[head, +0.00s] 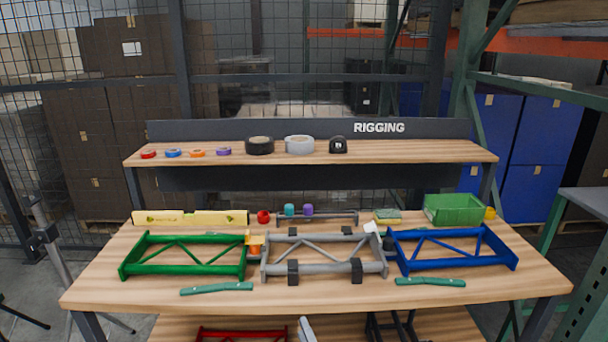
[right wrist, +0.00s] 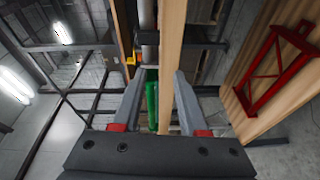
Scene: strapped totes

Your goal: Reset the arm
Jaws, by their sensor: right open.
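My right gripper (right wrist: 160,80) is open and empty in the right wrist view, its two grey fingers apart with red pads near their base. Ahead of it are the wooden table edge and part of a green frame. In the head view a pale grey piece that looks like my right gripper (head: 306,329) shows at the bottom, in front of the table (head: 330,292). My left gripper is out of view.
Green (head: 185,268), grey (head: 325,268) and blue (head: 455,262) frames stand on the table, with teal-handled tools (head: 217,288) in front. A red frame (right wrist: 275,65) lies on the lower shelf. A shelf marked RIGGING (head: 400,156) holds tape rolls.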

